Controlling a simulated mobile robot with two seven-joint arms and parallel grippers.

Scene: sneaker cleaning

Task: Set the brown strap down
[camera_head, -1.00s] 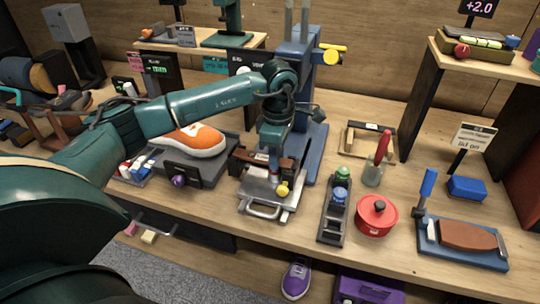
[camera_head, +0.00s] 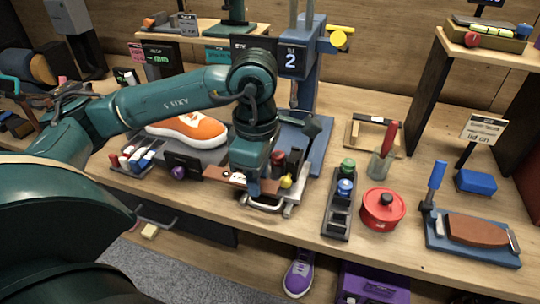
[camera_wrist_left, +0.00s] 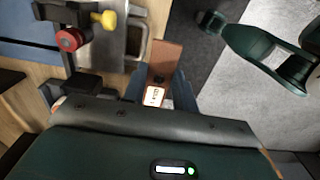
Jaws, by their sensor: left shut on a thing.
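The brown strap (camera_head: 222,175) shows as a flat brown strip sticking out to the left of my left gripper (camera_head: 252,188). In the left wrist view the strap (camera_wrist_left: 165,57) is between the fingertips of the left gripper (camera_wrist_left: 160,92), with a small white tag at its near end. The gripper is shut on it, pointing down at the front left of the metal plate (camera_head: 285,210) of the blue press. The gripper hides part of the strap and plate. I cannot tell whether the strap touches anything below.
The blue press (camera_head: 312,140) stands right behind the gripper. An orange sneaker (camera_head: 190,128) on a dark stand is to the left. A rack with bottles (camera_head: 338,205) and a red pot (camera_head: 382,208) stand to the right. The table's front edge is close.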

